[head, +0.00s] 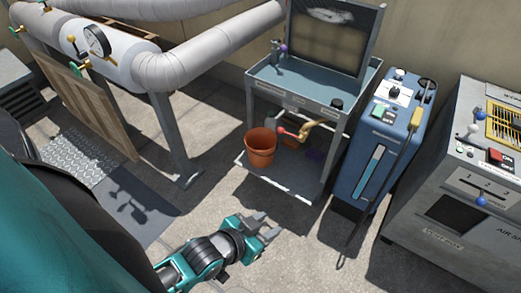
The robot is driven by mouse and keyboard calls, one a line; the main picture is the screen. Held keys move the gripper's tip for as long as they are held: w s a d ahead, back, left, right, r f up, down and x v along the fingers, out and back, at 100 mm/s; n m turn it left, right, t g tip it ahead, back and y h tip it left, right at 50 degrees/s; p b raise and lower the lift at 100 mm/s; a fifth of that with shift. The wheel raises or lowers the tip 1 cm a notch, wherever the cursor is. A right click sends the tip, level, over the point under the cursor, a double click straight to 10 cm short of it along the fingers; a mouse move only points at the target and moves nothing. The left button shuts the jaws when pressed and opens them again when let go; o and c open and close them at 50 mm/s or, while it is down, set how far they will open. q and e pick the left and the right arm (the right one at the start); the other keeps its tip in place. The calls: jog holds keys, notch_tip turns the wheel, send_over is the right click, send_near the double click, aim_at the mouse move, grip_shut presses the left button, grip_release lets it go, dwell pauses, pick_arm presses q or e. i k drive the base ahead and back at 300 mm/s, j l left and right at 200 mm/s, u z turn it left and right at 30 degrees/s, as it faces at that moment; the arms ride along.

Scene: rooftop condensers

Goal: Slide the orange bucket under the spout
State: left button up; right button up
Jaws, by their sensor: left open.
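The orange bucket (260,151) stands upright in the head view, at the left front corner of the steel stand, apparently on its low shelf (283,188). The brass spout (314,125), with a red-tipped part beside it, sticks out under the basin, to the right of the bucket. The bucket's mouth is left of the spout's end. My left gripper (268,227) is low in front of the stand, nearer to me than the bucket. Its fingers are apart and empty, and it does not touch the bucket. My right gripper is not in view.
A blue cabinet (375,160) stands right of the stand, and a grey control box (463,215) is further right. A pipe support leg (174,140) stands to the left. The concrete floor between my left gripper and the stand is clear.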

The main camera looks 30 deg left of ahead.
aim_at(260, 142)
jog(key=j+z, duration=0.2)
jog(key=z, duration=0.25)
jog(key=i+j+z, duration=0.1)
jog(key=j+z, duration=0.15)
jog(key=z, duration=0.25)
jog(key=j+z, duration=0.25)
jog(key=j, duration=0.2)
jog(key=k+j+z, duration=0.2)
jog(key=j, duration=0.2)
jog(key=k+j, duration=0.1)
jog(key=j, duration=0.4)
jog(key=k+j+z, duration=0.1)
jog(key=j, duration=0.4)
jog(key=k+j, duration=0.1)
jog(key=j, duration=0.35)
jog(key=k+j+z, duration=0.1)
jog(key=j, duration=0.4)
